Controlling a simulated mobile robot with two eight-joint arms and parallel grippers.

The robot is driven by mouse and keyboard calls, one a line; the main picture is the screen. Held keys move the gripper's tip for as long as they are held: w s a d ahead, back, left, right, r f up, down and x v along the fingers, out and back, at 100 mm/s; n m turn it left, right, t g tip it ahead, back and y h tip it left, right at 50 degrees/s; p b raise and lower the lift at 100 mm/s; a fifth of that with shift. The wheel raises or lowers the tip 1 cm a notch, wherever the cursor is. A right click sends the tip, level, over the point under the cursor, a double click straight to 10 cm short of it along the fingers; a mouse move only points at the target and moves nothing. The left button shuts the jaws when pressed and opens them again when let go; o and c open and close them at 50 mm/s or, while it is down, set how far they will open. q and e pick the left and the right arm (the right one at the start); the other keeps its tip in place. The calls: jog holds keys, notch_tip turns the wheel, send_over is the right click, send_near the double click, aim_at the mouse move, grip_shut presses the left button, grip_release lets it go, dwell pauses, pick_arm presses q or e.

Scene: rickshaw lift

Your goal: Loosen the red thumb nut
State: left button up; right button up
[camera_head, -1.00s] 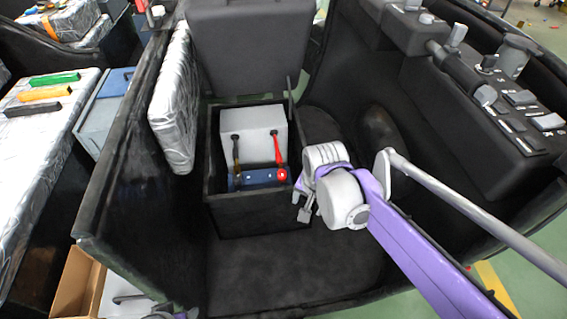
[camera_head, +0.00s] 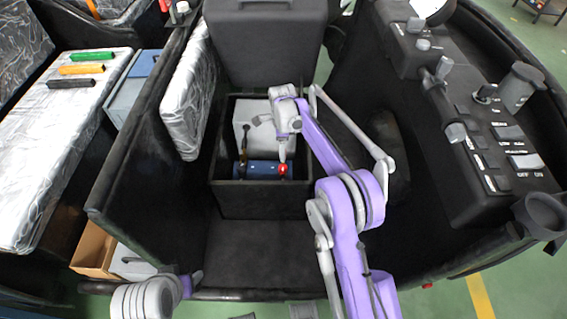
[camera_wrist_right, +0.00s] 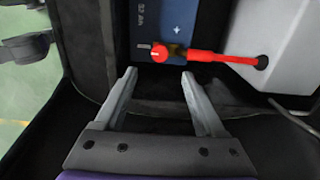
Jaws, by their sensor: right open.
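The red thumb nut (camera_head: 283,169) sits at the right end of a blue battery (camera_head: 262,168) in a black open box. In the right wrist view the nut (camera_wrist_right: 158,54) is a small red knob at the end of a red cable lead (camera_wrist_right: 215,57). My right gripper (camera_wrist_right: 159,75) is open and empty. Its two fingers point at the nut and stand apart on either side, just short of it in the picture. My left arm's end (camera_head: 165,285) is low at the left; its fingers are not clear.
The black box walls (camera_head: 262,200) surround the battery closely. A pale grey block (camera_head: 253,112) stands behind it, with a dark lead (camera_head: 244,142) to the left. A silver-wrapped panel (camera_head: 187,95) is at the left and a control console (camera_head: 490,140) at the right.

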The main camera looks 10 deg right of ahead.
aim_at(283, 166)
notch_tip(283, 166, down, 10)
jog(key=shift+r+b, duration=0.1)
jog(key=shift+b, duration=0.5)
grip_shut()
